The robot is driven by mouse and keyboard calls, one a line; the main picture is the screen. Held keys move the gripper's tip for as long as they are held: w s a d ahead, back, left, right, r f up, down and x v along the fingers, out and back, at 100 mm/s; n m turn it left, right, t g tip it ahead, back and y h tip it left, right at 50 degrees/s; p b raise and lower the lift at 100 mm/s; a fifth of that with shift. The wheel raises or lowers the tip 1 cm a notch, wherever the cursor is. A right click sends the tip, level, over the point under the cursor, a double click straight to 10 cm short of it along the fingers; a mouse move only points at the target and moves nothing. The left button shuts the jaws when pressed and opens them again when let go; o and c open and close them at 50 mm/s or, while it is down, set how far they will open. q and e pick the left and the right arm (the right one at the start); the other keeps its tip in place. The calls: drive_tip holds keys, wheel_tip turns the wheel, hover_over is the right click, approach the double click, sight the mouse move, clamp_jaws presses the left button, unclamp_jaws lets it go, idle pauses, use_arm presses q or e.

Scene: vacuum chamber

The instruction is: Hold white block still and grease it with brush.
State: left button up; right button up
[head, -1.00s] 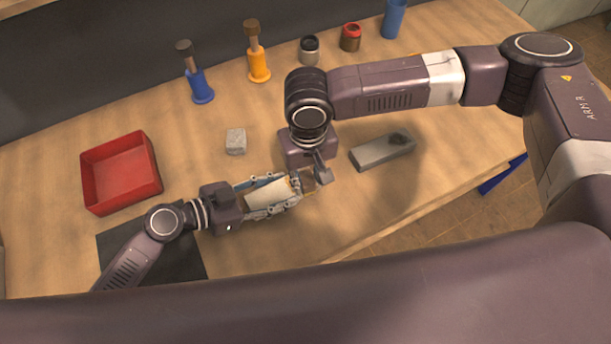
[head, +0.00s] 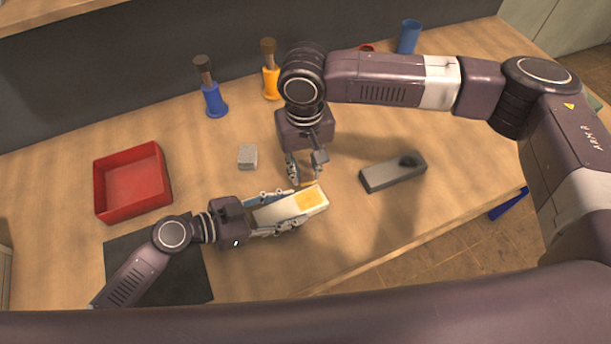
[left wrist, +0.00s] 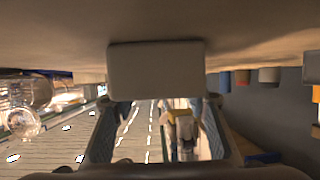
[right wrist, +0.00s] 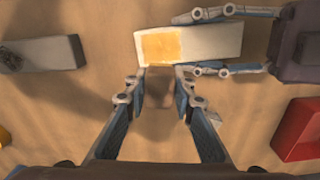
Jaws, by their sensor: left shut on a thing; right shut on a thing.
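The white block (head: 275,211) is a long pale bar with a yellow grease patch (head: 311,198) on top of its right end. My left gripper (head: 288,207) is shut on the block, one finger along each long side, with the greased end sticking out beyond the fingertips. My right gripper (head: 307,172) is just behind the greased end, shut on the brush (right wrist: 160,88), whose brown body shows between the fingers in the right wrist view. The brush tip is close to the patch's edge; I cannot tell whether it touches. The left wrist view also shows the white block (left wrist: 155,70).
A grey slab with a dark spot (head: 385,175) lies to the right. A small grey cube (head: 247,158) and a red tray (head: 133,205) are to the left, above a dark mat (head: 165,280). Blue (head: 214,104) and yellow (head: 270,86) holders and a blue cup (head: 408,38) stand at the back.

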drive_tip(key=shift+r, duration=1.95)
use_arm(q)
drive_tip(key=o, duration=1.5)
drive_tip(key=v, duration=1.1)
drive_tip(key=shift+f, duration=0.1)
drive_tip(key=shift+s+a+r, duration=0.2)
drive_tip(key=shift+a+r, duration=0.1)
drive_tip(key=shift+a, duration=0.15)
